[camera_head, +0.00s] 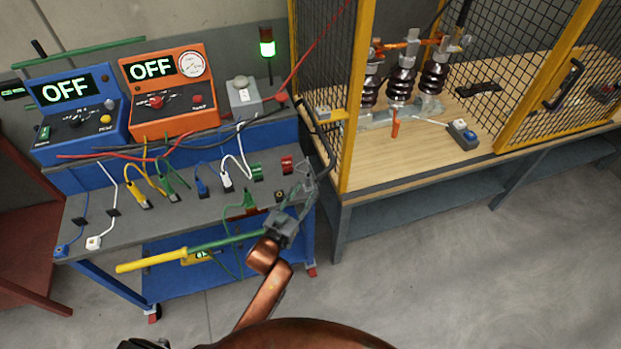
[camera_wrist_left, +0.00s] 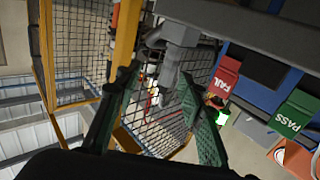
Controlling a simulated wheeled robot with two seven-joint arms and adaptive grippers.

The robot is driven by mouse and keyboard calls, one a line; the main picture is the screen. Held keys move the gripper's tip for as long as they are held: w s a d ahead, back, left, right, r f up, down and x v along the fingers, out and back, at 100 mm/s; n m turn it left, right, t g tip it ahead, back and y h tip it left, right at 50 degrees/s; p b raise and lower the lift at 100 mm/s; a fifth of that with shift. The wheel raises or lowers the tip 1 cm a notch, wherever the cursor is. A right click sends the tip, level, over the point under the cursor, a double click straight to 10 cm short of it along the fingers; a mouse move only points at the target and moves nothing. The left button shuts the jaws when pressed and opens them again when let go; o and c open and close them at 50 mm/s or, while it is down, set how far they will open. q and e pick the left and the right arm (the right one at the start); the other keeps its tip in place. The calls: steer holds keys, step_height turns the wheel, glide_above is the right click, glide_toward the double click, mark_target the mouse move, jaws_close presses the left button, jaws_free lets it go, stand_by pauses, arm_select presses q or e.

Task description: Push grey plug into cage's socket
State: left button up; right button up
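My left gripper (camera_head: 308,176) is by the right end of the blue cart, below the cage's near corner post. In the left wrist view its two dark green fingers (camera_wrist_left: 160,80) stand apart. A grey part (camera_wrist_left: 180,50) shows between and beyond them; I cannot tell whether it is the grey plug or part of the cart, and no grip on it is visible. The cage (camera_head: 352,100) has yellow posts and black mesh. A small grey box (camera_head: 323,113) sits by a yellow bracket on its near post; it may be the socket. My right gripper is not in view.
The cart top (camera_head: 190,215) holds a blue and an orange tester (camera_head: 165,95), both reading OFF, and several coloured leads. A red FAIL card (camera_wrist_left: 223,78) and a green PASS card (camera_wrist_left: 296,112) are near my gripper.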

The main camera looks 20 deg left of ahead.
mark_target(307, 182)
arm_select(q)
steer(key=w, duration=0.3)
steer(key=shift+w+a+b, duration=0.2)
steer(key=shift+a+b, duration=0.15)
steer(key=shift+b, duration=0.05)
steer(key=shift+w+d, duration=0.2)
steer(key=shift+w, duration=0.9)
steer(key=c, duration=0.7)
jaws_close()
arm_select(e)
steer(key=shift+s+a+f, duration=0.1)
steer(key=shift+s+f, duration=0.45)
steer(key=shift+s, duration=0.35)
